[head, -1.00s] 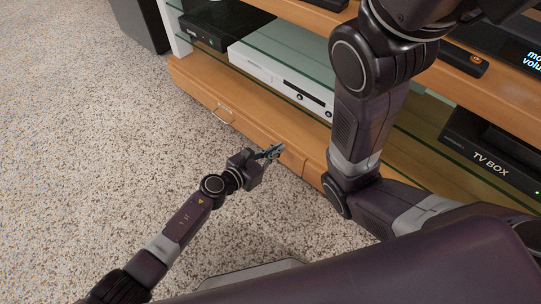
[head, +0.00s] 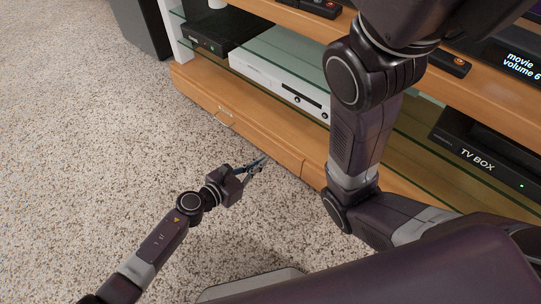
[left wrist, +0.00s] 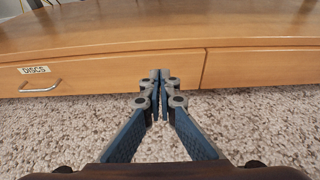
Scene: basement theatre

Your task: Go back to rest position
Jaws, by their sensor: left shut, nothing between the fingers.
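My left gripper (head: 262,163) is in front of the wooden media stand, above the carpet, in the head view. In the left wrist view its fingers (left wrist: 157,76) meet at the tips, shut with nothing between them. Beyond them is a closed drawer (left wrist: 90,72) with a "DISCS" label and a metal handle. The drawer handle also shows in the head view (head: 224,118). My right arm crosses the right half of the head view, but its gripper is out of the picture.
The wooden stand (head: 275,145) has glass shelves holding a white console (head: 280,88), a black box (head: 212,34) and a TV box (head: 480,160). A dark speaker (head: 142,25) stands at the top left. Carpet (head: 80,130) at the left is clear.

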